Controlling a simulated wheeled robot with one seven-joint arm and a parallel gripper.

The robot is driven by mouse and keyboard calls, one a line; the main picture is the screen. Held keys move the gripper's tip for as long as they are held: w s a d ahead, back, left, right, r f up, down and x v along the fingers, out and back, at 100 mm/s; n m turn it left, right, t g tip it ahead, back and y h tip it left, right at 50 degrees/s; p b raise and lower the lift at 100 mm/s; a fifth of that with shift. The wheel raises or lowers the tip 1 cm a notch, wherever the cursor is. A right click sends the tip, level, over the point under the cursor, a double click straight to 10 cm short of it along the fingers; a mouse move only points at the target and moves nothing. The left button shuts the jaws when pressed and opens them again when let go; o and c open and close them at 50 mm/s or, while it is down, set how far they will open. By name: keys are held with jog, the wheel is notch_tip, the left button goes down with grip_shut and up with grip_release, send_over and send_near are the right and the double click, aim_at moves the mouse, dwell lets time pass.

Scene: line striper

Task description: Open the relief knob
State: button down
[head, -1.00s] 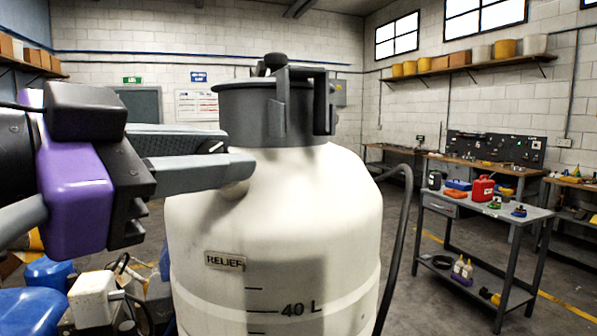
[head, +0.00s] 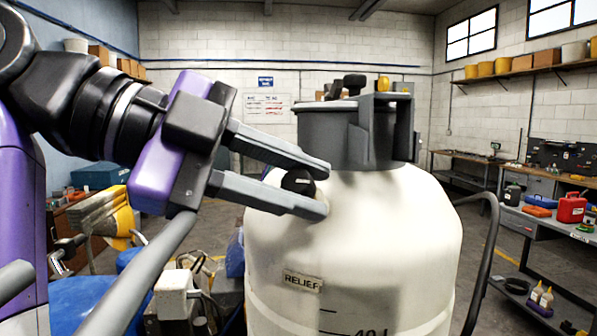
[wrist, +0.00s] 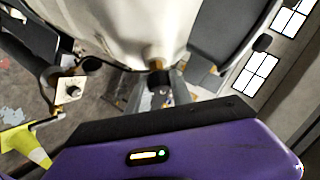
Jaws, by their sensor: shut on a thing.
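The relief knob (head: 298,181) is a small black knob on the left shoulder of a white tank (head: 400,235). It sits above the RELIEF label (head: 303,281). My gripper (head: 324,188) reaches in from the left, with one grey finger above the knob and one below, shut on it. In the wrist view the dark knob (wrist: 160,80) is between the fingers, beside a brass fitting (wrist: 155,63) on the tank. The exact finger contact is partly hidden there.
The tank has a dark grey lid (head: 335,120) with a bracket, close above my fingers. A black hose or handle (head: 488,250) curves along its right side. A workbench (head: 535,228) stands at the right. Equipment crowds the floor at the lower left.

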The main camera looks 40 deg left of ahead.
aim_at(294, 178)
dwell(0.4)
jog(key=c, duration=1.1)
grip_release()
jog(key=shift+c, duration=0.2)
jog(key=p+v, duration=0.2)
jog(key=v, duration=0.1)
jog(key=p+v, duration=0.2)
jog(key=v, duration=0.1)
jog(key=shift+a+r, duration=0.2)
jog(key=shift+r, duration=0.1)
jog(key=shift+s+a+r+p, duration=0.1)
jog(key=shift+s+a+p, duration=0.25)
jog(key=shift+s+p, duration=0.25)
jog(key=shift+s, duration=0.1)
